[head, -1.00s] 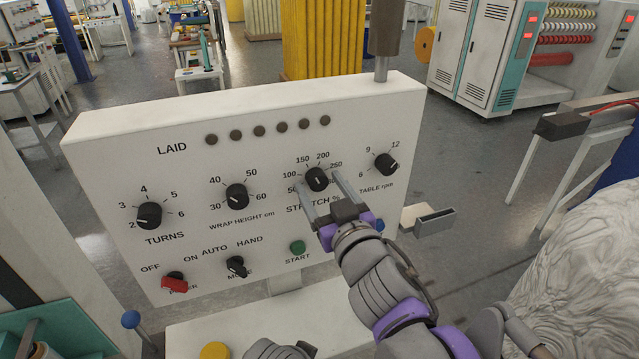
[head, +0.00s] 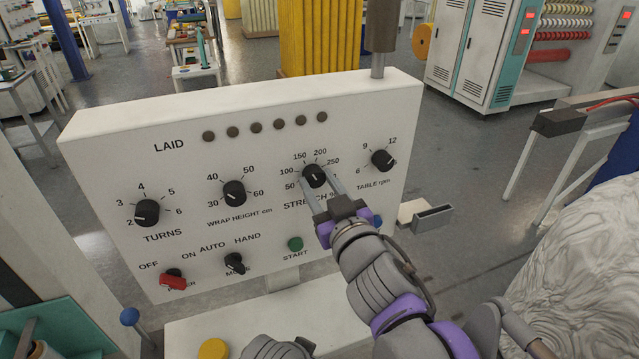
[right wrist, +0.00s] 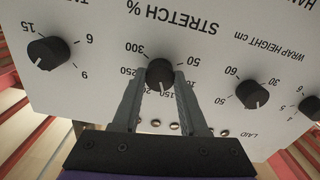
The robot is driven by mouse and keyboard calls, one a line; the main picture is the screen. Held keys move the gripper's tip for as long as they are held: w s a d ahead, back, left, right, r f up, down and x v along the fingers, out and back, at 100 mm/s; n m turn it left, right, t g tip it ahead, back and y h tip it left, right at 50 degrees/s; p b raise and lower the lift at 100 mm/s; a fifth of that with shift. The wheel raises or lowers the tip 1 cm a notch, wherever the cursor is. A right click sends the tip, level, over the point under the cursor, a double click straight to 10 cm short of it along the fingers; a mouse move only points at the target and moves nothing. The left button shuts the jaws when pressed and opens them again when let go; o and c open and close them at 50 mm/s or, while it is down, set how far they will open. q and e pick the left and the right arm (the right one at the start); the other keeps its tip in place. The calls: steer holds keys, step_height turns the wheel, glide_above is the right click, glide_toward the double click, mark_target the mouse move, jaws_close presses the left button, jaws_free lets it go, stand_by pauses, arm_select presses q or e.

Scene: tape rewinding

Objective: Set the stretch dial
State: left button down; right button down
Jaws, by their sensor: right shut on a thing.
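The stretch dial (head: 314,176) is a round black knob with a white mark, on the white control panel (head: 110,170), with numbers around it. My right gripper (head: 318,179) reaches it from below right in the head view and is shut on it, one finger on each side. In the right wrist view, the dial (right wrist: 160,73) sits between the fingertips of my right gripper (right wrist: 158,75). Its white mark points down there, towards the upside-down 150. The fingers hide part of the scale. My left gripper is not in view.
The table rpm dial (head: 383,160) is right of the stretch dial and the wrap height dial (head: 234,193) left of it. The green start button (head: 295,244) lies below. A red power switch (head: 172,281) and a mode knob (head: 235,263) are at lower left.

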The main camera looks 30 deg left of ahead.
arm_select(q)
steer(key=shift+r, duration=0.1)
arm_select(e)
steer(key=n+p, duration=0.1)
steer(key=n, duration=0.4)
steer(key=shift+r, duration=0.1)
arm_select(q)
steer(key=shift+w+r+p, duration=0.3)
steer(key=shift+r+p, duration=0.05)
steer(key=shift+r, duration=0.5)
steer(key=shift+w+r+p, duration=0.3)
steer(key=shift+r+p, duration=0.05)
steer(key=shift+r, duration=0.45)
arm_select(e)
steer(key=shift+n, duration=2)
steer(key=shift+c, duration=2.2)
jaws_free()
steer(key=shift+d, duration=0.1)
